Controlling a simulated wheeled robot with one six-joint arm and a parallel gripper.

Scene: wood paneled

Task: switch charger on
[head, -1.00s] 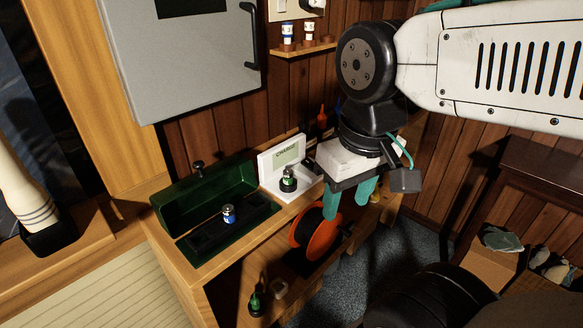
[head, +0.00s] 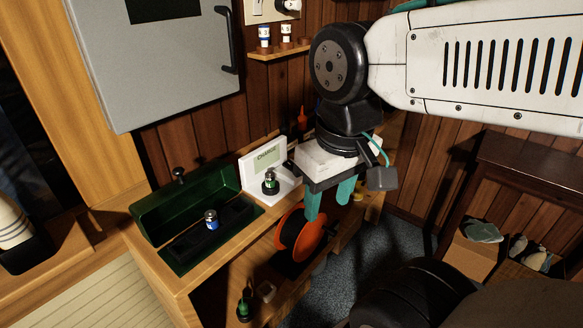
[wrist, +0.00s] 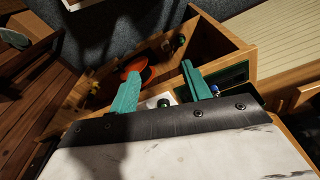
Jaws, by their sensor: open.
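The white charger (head: 284,190) stands on the wooden bench, with a raised back panel and a small screen reading "CHARGE". A green-and-black battery (head: 270,182) stands upright on its base. My gripper (head: 328,207) is open and empty, fingers pointing down, to the right of the charger and above the orange reel. In the wrist view my gripper (wrist: 163,92) spreads its two teal fingers, and the battery's dark top (wrist: 163,103) shows between them, farther off. The charger is mostly hidden there. I cannot make out a switch on it.
A green box (head: 150,212) with a blue-and-white battery (head: 211,219) lies left of the charger. An orange reel (head: 312,240) sits below my fingers. A grey cabinet (head: 160,70) and a small shelf (head: 280,51) with batteries hang behind. A green bottle-like item (head: 244,303) stands low in front.

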